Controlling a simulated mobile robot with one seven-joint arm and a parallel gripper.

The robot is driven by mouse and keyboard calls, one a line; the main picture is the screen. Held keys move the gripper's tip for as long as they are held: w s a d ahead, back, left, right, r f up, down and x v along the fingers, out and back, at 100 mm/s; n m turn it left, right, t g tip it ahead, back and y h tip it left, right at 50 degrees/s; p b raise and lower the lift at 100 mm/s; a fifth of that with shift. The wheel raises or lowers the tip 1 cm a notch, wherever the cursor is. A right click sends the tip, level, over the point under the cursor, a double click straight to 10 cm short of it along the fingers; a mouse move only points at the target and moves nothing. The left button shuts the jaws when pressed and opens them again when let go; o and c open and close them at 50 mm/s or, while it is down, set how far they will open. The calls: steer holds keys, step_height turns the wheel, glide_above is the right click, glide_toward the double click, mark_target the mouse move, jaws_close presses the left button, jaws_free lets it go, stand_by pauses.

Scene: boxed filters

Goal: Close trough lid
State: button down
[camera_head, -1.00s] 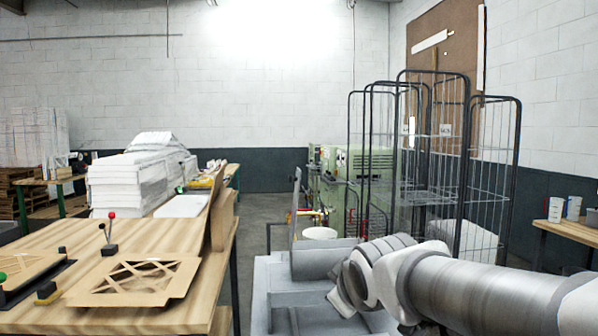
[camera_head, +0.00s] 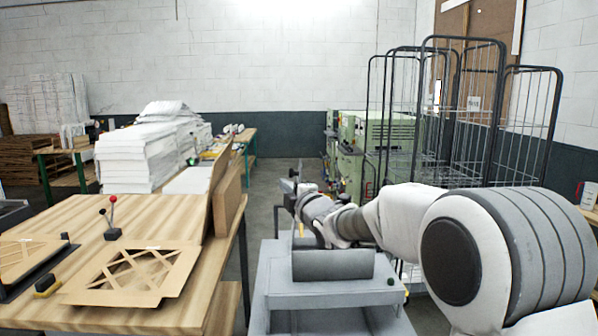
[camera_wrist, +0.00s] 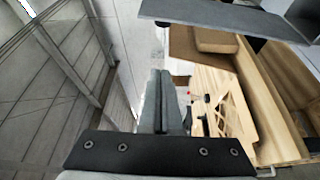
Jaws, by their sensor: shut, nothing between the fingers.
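The trough is a light grey open box-like unit (camera_head: 290,295) low in the middle of the head view, with a grey rounded block (camera_head: 333,265) across it. A thin grey upright panel behind it, probably the lid, shows nearly edge-on (camera_head: 298,172) and is mostly hidden by my arm. A flat dark-grey panel (camera_wrist: 225,14) crosses the top of the wrist view; I cannot tell whether it is the same lid. My gripper (camera_wrist: 160,76) is shut and empty in the wrist view, apart from that panel. Its contact with the lid cannot be made out in the head view.
A wooden table (camera_head: 75,220) with a cardboard lattice frame (camera_head: 135,277) stands left of the trough. Upright brown boards (camera_head: 225,200) line its right edge. Wire roll cages (camera_head: 470,120) stand behind my arm. A floor aisle (camera_head: 285,175) lies beyond.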

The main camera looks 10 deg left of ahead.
steer(key=p+x, duration=0.4)
steer(key=x, duration=0.6)
steer(key=d, duration=0.4)
steer(key=shift+w+f+p, duration=0.15)
steer(key=shift+w+p, duration=0.25)
